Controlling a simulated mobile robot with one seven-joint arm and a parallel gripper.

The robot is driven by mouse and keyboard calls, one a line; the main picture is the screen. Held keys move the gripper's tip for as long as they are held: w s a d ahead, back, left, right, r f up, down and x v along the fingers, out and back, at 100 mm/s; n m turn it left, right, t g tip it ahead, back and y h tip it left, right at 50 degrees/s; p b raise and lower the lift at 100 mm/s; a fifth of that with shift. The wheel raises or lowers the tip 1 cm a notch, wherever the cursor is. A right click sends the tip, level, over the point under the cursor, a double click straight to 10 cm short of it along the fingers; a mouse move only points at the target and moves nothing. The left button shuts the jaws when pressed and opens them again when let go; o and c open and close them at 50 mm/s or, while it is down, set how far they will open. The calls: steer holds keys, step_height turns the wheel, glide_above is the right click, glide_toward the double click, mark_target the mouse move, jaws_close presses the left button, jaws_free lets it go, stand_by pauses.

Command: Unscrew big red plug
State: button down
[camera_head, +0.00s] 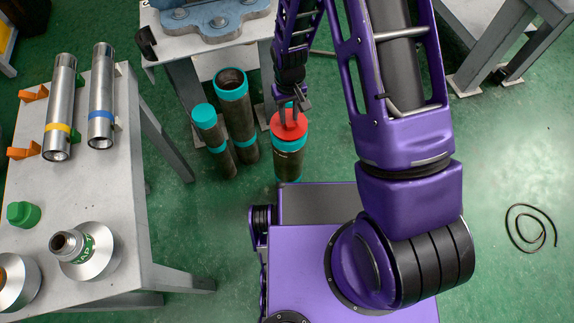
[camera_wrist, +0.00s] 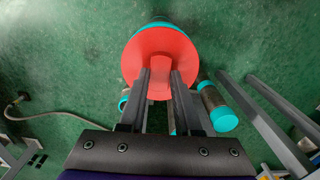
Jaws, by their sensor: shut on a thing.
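The big red plug (camera_head: 288,127) sits at the teal-collared top of a dark upright pipe (camera_head: 288,163). Its round red face (camera_wrist: 160,40) fills the upper middle of the wrist view, with a teal edge showing behind it. My gripper (camera_head: 291,108) is at the plug from above, its fingers shut on a raised red part in the middle. In the wrist view my gripper (camera_wrist: 161,80) has one finger on each side of that part. The threads are hidden, so I cannot tell how far the plug is screwed in.
Two more teal-ended pipes stand just left: an open one (camera_head: 240,120) and a capped one (camera_head: 216,145). A grey table (camera_head: 120,200) at left holds metal cylinders, a green cap (camera_head: 23,214) and metal fittings. A blue vise (camera_head: 215,20) stands on a bench behind. A black cable (camera_head: 531,228) lies right.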

mark_target(289, 120)
steer(key=shift+r+p, duration=1.05)
steer(key=shift+r, duration=0.75)
